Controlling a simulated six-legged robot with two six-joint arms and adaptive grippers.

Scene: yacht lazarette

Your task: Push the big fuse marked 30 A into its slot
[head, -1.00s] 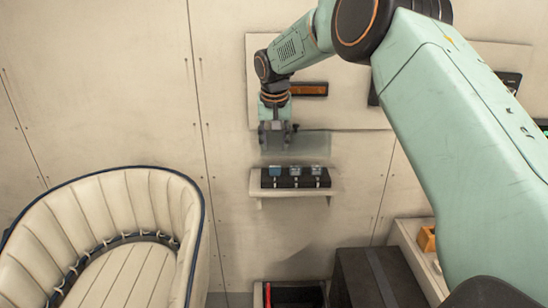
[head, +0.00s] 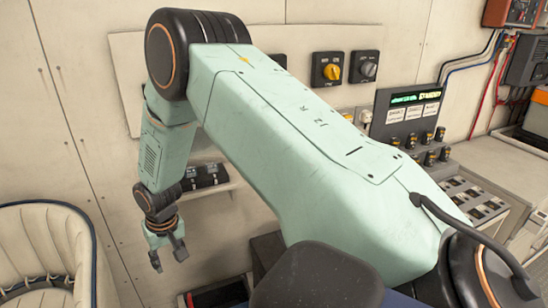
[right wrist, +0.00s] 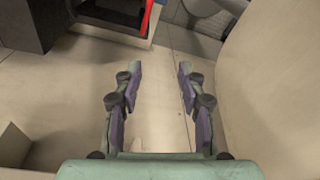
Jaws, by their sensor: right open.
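My right gripper (head: 168,257) hangs open and empty, pointing down, to the lower left of a small wall shelf (head: 222,189). In the right wrist view its two fingers (right wrist: 160,72) are spread apart with only bare floor between them. A black holder (head: 207,176) stands on the shelf, partly hidden behind my right arm. The small parts on it are too small to read, so I cannot tell a fuse marked 30 A or its slot. My left gripper is out of view.
A cream padded seat (head: 42,245) is at the lower left. A dark open bin (head: 222,294) is below the shelf. At the right are a yellow rotary switch (head: 332,72), a lit display panel (head: 408,110) and a sloped grey console (head: 478,198). My right arm covers the middle.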

